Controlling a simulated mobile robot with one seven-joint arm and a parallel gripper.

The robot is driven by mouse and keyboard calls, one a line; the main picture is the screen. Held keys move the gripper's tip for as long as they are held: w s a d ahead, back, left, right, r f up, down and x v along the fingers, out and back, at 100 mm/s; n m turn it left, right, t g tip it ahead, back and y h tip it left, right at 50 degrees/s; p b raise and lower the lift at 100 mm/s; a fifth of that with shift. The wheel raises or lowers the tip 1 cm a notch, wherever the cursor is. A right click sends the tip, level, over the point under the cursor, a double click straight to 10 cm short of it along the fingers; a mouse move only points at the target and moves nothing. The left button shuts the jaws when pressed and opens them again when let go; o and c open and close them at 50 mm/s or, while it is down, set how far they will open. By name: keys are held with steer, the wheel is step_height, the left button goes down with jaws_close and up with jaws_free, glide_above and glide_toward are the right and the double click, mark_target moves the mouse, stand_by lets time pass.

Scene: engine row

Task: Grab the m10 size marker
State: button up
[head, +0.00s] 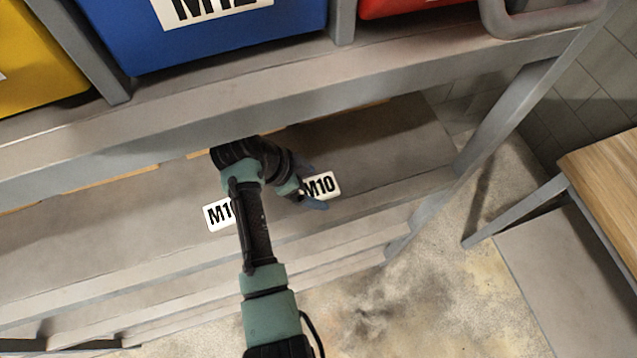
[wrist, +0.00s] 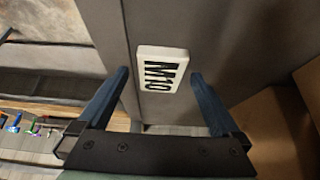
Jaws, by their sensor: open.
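Two white M10 markers with black lettering are on the grey lower shelf in the head view. The right M10 marker (head: 322,186) is at my gripper (head: 312,188). The left M10 marker (head: 217,214) is partly hidden behind my arm. In the wrist view one M10 marker (wrist: 161,69) lies ahead of my gripper (wrist: 160,80), between the lines of its two blue fingers. The gripper is open, with a gap between each finger and the marker. I cannot tell how far above the shelf the fingertips are.
The grey shelf (head: 400,140) lies under an upper beam (head: 200,95) that carries a blue bin (head: 220,40) marked M12, a yellow bin (head: 35,60) and a red bin (head: 400,6). A rack leg (head: 505,115) stands at right. A wooden-topped table (head: 605,180) is farther right.

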steer(key=c, duration=1.4)
steer(key=shift+s+r+b, duration=0.1)
steer(key=shift+r+b, duration=0.1)
steer(key=shift+b, duration=0.15)
